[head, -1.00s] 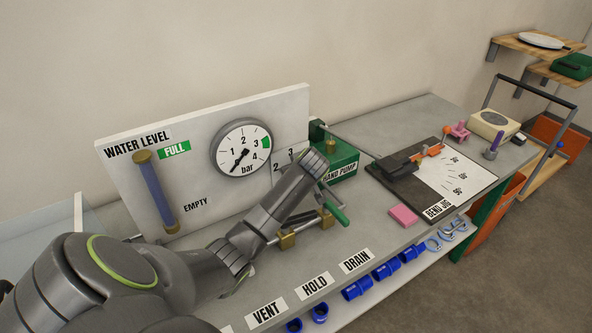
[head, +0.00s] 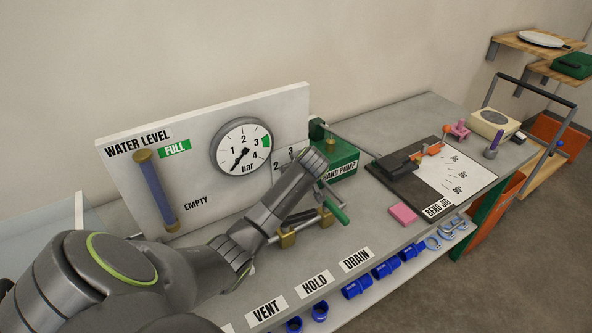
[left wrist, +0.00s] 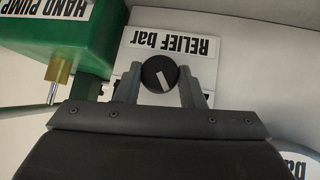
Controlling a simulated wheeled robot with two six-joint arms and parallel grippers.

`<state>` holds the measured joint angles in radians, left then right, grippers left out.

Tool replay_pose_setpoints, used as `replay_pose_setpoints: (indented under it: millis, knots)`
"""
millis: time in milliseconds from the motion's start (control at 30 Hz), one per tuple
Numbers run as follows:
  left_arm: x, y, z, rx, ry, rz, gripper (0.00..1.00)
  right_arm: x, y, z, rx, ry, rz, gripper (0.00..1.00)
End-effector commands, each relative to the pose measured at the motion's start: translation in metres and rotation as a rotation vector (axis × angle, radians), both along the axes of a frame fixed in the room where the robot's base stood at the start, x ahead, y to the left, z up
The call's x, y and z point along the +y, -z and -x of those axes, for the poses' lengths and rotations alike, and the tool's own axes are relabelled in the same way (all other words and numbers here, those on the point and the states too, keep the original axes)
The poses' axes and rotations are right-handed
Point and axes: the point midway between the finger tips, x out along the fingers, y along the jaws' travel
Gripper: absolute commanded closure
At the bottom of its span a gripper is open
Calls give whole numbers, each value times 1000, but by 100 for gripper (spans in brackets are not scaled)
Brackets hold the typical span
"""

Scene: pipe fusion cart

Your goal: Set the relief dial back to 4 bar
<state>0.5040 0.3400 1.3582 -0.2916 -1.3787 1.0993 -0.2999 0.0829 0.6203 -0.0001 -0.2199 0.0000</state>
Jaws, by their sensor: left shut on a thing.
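The relief dial (left wrist: 160,77) is a round black knob with a white pointer mark, on a white plate labelled RELIEF bar (left wrist: 172,42), upside down in the left wrist view. The pointer is tilted there; its reading cannot be told. My left gripper (left wrist: 160,84) is shut on the dial, one finger on each side. In the head view my left arm hides the dial; only the numbers 2 and 3 of its scale plate (head: 280,166) show. The round pressure gauge (head: 241,147) has its needle pointing low left. My right gripper is not in view.
The green hand pump (head: 338,163) stands right beside the dial panel, close to my gripper. Brass valves and a green-handled lever (head: 336,211) lie below my forearm. The bend jig (head: 440,180) and a pink block (head: 403,213) are on the bench to the right.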

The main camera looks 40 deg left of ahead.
Motion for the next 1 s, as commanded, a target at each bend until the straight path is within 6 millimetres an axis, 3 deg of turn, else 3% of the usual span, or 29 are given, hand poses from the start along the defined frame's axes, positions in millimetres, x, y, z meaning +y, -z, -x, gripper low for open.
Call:
replay_pose_setpoints:
  millis: [433, 1000]
  knots:
    - [-3, -3, -5, 239, 1, -98, 87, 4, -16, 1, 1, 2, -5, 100]
    - [-3, 0, -8, 528, 2, -220, 87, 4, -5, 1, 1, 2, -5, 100]
